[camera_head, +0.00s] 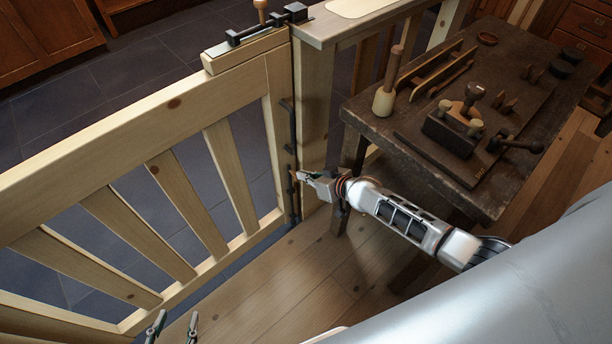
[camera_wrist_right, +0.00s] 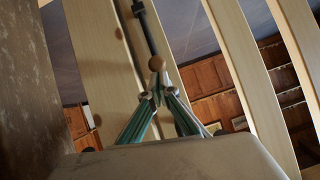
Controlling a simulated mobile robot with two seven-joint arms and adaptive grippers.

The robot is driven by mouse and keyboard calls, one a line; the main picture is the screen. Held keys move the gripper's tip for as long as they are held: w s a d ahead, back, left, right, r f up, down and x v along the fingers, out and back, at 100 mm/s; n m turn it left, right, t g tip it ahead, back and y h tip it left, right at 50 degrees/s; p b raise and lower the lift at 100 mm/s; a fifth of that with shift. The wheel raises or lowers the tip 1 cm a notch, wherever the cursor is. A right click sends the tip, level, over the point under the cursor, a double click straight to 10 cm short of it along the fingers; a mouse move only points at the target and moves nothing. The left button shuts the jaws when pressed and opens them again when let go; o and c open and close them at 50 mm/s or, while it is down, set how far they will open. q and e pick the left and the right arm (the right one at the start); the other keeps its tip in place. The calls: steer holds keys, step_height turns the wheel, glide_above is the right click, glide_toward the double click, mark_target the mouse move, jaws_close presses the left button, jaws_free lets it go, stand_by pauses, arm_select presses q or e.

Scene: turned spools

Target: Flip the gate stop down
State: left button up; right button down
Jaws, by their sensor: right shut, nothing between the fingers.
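The gate stop shows as a dark rod (camera_head: 291,135) running down the free edge of the pale wooden gate (camera_head: 130,128), beside the post (camera_head: 317,110). In the right wrist view the dark rod (camera_wrist_right: 149,34) ends in a round wooden knob (camera_wrist_right: 157,63) just beyond my fingertips. My right gripper (camera_head: 300,176) is at the gate's edge, at the lower part of the rod. Its fingers (camera_wrist_right: 159,93) are shut with nothing between them; whether they touch the knob is unclear. My left gripper (camera_head: 174,327) is at the bottom edge, its fingertips apart and empty.
A black sliding bolt (camera_head: 262,30) with a wooden knob sits on top of the gate and post. A dark workbench (camera_head: 365,118) with several wooden tools stands right of the post. Tiled floor (camera_head: 150,62) lies beyond the gate, wooden planks (camera_head: 250,300) on my side.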

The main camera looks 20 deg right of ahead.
steer(key=shift+f, duration=0.1)
arm_select(q)
steer(key=shift+w+d+b, duration=0.25)
steer(key=shift+d+b, duration=0.05)
steer(key=shift+b, duration=0.95)
arm_select(e)
step_height(320, 180, down, 3)
steer(key=shift+f, duration=0.2)
